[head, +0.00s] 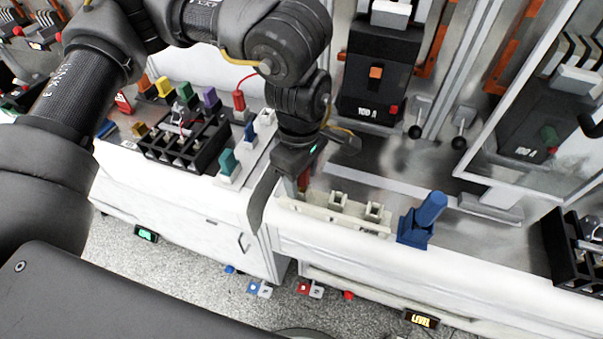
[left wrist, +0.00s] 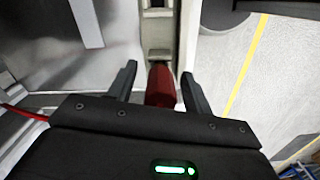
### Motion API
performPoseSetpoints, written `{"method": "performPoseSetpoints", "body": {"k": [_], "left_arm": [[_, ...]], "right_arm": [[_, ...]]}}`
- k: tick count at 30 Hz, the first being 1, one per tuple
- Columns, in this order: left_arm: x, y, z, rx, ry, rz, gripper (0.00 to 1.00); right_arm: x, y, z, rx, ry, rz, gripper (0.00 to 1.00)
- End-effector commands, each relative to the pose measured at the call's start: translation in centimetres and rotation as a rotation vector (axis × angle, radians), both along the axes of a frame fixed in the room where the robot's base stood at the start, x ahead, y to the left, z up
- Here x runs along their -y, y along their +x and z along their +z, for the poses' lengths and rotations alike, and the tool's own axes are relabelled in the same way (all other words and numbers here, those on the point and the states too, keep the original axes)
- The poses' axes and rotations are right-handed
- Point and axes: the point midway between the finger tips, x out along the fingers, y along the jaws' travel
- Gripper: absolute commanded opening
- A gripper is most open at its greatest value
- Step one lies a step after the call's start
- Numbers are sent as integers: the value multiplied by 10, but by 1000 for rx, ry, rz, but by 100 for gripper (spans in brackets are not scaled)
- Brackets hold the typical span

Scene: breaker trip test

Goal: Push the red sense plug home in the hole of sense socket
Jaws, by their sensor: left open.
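The red sense plug (left wrist: 160,88) stands between the two fingers of my left gripper (left wrist: 158,77) in the left wrist view, with a visible gap on each side. In the head view, a small part of the red plug (head: 304,180) shows beside my left gripper (head: 280,198), which points down and is open. The plug is at the left end of the cream socket strip (head: 335,206), which also shows in the left wrist view (left wrist: 160,30). The sense socket's hole under the plug is hidden, so I cannot tell how deep the plug sits. My right gripper is not in view.
A blue clamp-like piece (head: 422,220) stands right of the strip. A black breaker (head: 380,75) is behind. A black terminal block (head: 186,145) and coloured plugs are on the left bench. Another red plug (head: 239,100) with a red wire stands there. A glass-like door (head: 545,110) is at right.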

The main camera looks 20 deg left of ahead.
Motion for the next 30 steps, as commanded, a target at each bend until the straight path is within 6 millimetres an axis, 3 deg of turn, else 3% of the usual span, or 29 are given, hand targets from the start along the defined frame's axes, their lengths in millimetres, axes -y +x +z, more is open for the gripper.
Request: {"method": "performPoseSetpoints", "body": {"k": [7, 15, 21, 30], "left_arm": [[0, 1, 15, 4, 0, 0, 50], [-2, 2, 68, 6, -1, 1, 50], [-3, 2, 98, 3, 0, 1, 50], [-3, 1, 108, 0, 0, 0, 50]], "right_arm": [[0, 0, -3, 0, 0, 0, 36], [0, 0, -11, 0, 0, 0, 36], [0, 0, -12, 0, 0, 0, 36], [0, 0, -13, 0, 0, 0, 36]]}}
